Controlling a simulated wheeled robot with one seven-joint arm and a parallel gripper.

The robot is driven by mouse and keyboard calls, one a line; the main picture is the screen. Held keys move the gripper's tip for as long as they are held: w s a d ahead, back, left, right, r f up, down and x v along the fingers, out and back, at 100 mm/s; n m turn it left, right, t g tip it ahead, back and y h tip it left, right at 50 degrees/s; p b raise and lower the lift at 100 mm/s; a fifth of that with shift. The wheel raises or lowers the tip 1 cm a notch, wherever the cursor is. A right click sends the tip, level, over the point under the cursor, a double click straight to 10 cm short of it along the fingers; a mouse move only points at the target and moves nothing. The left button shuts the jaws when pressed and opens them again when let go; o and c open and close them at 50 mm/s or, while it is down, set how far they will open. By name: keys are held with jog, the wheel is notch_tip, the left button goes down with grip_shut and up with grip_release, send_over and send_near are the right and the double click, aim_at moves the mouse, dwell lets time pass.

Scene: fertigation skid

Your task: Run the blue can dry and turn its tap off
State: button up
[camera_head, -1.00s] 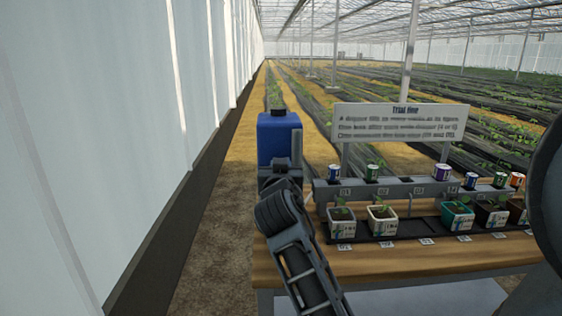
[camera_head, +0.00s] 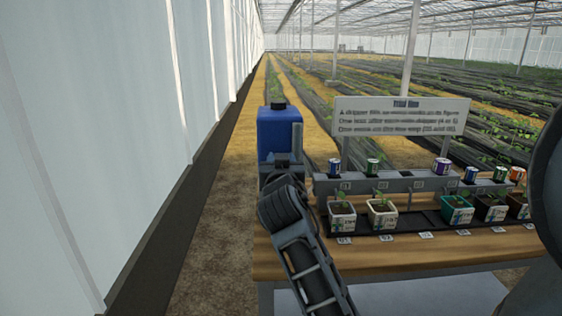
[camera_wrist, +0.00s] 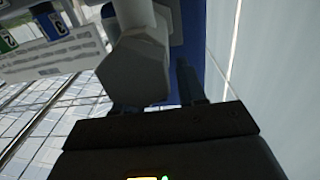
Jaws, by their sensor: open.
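The blue can (camera_head: 279,132) with a dark cap stands at the left end of the bench in the head view. My arm reaches up in front of it and hides its lower part. My gripper (camera_wrist: 152,88) is open in the wrist view, its dark fingers pointing toward the can. A pale grey faceted piece (camera_wrist: 135,68) on a thick stem lies at the fingers, possibly the tap's knob; I cannot tell if they touch. The can's blue side (camera_wrist: 213,75) shows just beyond the right finger. The can's liquid level and the tap's setting cannot be made out.
A grey rail (camera_head: 400,184) carries several coloured cups right of the can. Below it, a dark tray (camera_head: 405,225) holds several potted seedlings on the wooden bench (camera_head: 390,262). A sign (camera_head: 402,116) stands behind. A pale wall (camera_head: 110,130) runs along the left.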

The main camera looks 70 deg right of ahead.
jog(key=b+v, duration=0.1)
jog(key=v, duration=0.6)
jog(key=shift+a, duration=0.2)
dwell(0.4)
